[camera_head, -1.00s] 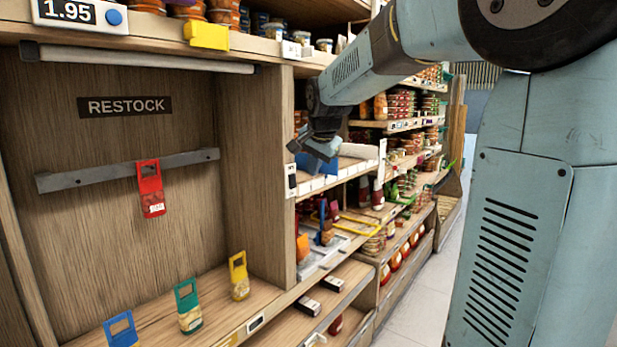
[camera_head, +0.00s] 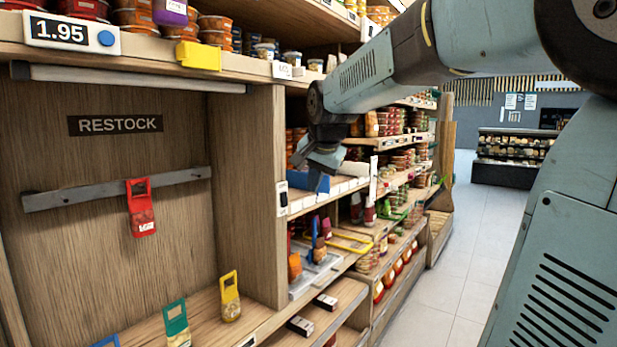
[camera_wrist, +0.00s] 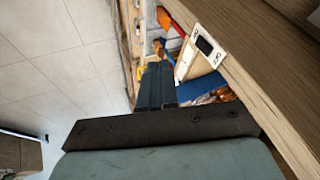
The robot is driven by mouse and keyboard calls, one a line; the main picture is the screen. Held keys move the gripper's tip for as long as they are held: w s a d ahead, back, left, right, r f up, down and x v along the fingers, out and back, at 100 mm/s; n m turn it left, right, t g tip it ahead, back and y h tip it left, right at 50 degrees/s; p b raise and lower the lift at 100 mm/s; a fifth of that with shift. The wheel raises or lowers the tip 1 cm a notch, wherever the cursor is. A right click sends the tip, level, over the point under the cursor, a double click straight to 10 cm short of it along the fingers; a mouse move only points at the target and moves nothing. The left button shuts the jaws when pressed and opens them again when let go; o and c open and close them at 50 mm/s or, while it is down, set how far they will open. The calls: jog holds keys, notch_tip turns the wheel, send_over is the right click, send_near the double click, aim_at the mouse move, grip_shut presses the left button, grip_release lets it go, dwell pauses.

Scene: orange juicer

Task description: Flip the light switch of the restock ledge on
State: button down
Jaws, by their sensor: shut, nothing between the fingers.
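The light switch (camera_head: 282,199) is a white plate with a dark rocker on the front edge of the wooden upright, right of the restock bay. The switch also shows in the wrist view (camera_wrist: 205,46), to the right of the fingers; its rocker position is too small to tell. My gripper (camera_head: 322,180) is shut and empty, to the right of the switch and slightly above it, apart from it. Its fingers show in the wrist view (camera_wrist: 157,75). The restock ledge (camera_head: 243,308) lies under the RESTOCK sign (camera_head: 115,125). The tube lamp (camera_head: 130,78) above looks unlit.
A red tag (camera_head: 141,207) hangs on a grey bar. Yellow (camera_head: 230,297) and green (camera_head: 177,325) tagged items stand on the ledge. Stocked shelves (camera_head: 400,135) and a blue bin (camera_head: 305,180) lie close around my gripper. The aisle floor (camera_head: 460,260) is clear.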

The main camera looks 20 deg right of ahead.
jog(key=s+f+n, duration=0.4)
jog(key=s+f, duration=0.1)
jog(key=s, duration=0.7)
jog(key=s+f+n+g, duration=0.1)
jog(key=s+f+n, duration=0.3)
jog(key=s, duration=0.8)
notch_tip(320, 180, down, 2)
jog(key=shift+s+a+f, duration=0.15)
jog(key=shift+s+a, duration=0.05)
jog(key=shift+a, duration=0.15)
jog(key=shift+d, duration=0.4)
jog(key=shift+s, duration=0.1)
